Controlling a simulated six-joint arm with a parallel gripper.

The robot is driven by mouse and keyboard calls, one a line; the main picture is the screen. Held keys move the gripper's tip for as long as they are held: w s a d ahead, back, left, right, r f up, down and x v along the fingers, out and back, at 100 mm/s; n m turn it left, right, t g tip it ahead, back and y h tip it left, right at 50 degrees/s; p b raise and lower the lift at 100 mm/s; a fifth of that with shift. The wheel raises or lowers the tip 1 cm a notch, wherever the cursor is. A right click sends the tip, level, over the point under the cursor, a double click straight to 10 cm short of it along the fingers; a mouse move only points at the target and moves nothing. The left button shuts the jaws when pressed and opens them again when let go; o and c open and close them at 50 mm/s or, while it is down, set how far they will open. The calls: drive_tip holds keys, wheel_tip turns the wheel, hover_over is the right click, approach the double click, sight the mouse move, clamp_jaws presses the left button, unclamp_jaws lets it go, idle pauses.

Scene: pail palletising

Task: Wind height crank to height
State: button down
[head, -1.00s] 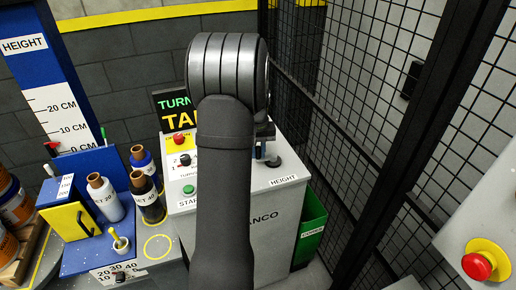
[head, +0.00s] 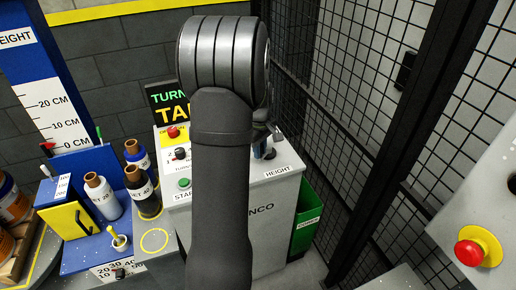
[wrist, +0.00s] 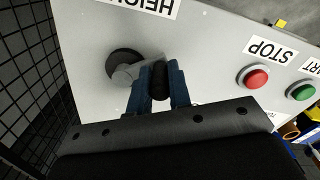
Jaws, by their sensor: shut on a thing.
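The height crank shows in the wrist view as a dark round hub (wrist: 122,64) with a grey arm on the light panel, beside an upside-down HEIGHT label. My gripper (wrist: 160,88) has blue fingers shut on the crank's black knob (wrist: 159,76), to the right of the hub. In the head view my arm hides most of my gripper, and the crank hub (head: 266,152) shows just right of my arm, above the HEIGHT label (head: 278,172). The height scale (head: 56,118) stands at the left on a blue post, with a red pointer (head: 47,146) near 0 CM.
The cabinet top carries a red STOP button (wrist: 256,78) and a green button (wrist: 301,91). A display (head: 168,108) is partly hidden behind my arm. Mesh fencing (head: 340,100) stands close on the right. A green bin (head: 307,215) stands beside the cabinet.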

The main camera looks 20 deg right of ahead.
drive_tip(key=shift+s+d, duration=0.1)
drive_tip(key=shift+s, duration=0.05)
idle(0.4)
drive_tip(key=c, duration=1.3)
unclamp_jaws()
drive_tip(key=shift+c, duration=0.2)
wheel_tip(320, 180, up, 17)
drive_tip(key=shift+a+r, duration=0.2)
drive_tip(key=shift+s, duration=0.1)
drive_tip(key=shift+c, duration=0.2)
